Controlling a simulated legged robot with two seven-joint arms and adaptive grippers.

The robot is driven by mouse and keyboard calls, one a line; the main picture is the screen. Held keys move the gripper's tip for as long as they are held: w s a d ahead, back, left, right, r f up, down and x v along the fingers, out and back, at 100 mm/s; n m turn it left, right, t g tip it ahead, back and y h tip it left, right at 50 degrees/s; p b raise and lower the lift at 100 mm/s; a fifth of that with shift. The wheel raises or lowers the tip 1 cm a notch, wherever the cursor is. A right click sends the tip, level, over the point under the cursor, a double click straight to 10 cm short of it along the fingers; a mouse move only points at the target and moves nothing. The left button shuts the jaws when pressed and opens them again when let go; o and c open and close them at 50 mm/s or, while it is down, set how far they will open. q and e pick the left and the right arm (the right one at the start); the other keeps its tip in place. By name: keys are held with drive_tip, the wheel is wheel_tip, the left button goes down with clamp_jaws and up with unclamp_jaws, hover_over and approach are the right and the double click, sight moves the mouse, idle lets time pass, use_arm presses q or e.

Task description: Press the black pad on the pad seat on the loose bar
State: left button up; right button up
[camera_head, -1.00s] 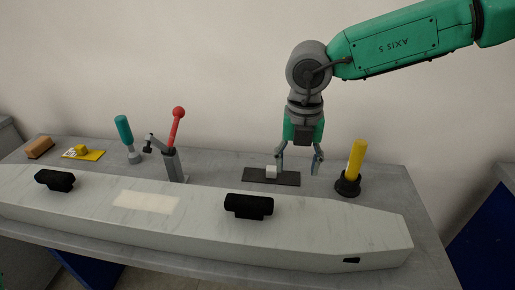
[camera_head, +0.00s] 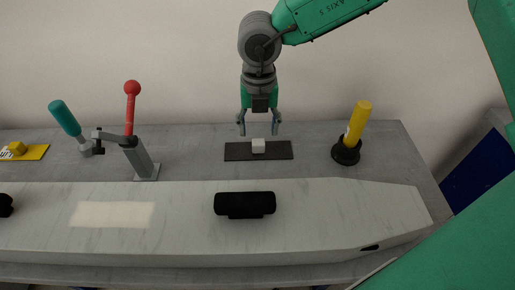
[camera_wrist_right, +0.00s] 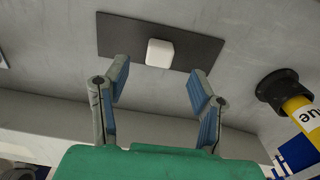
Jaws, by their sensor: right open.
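The black pad (camera_head: 236,152) is a flat dark plate on the bench with a small white block (camera_head: 258,146) on its top. The loose bar (camera_head: 310,215) is long and pale, lying along the bench's near side. A light cream rectangle (camera_head: 112,214) on its top looks like the pad seat; it is bare. My right gripper (camera_head: 258,126) is open and points down over the pad, its fingers either side of the block in the picture. In the right wrist view, the pad (camera_wrist_right: 120,38) and block (camera_wrist_right: 160,53) lie beyond the open, empty fingertips (camera_wrist_right: 158,72). My left gripper is not in view.
A black grip-like block (camera_head: 245,204) sits on the bar, right of the cream rectangle. A red-knobbed lever clamp (camera_head: 140,155) and a teal-handled tool (camera_head: 66,120) stand left. A yellow cylinder on a black base (camera_head: 356,128) stands right of the pad. Bench between clamp and pad is clear.

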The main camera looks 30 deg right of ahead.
sight(258, 141)
drive_tip(key=shift+f+b, duration=0.45)
drive_tip(key=shift+f, duration=2.35)
drive_tip(key=c, duration=1.2)
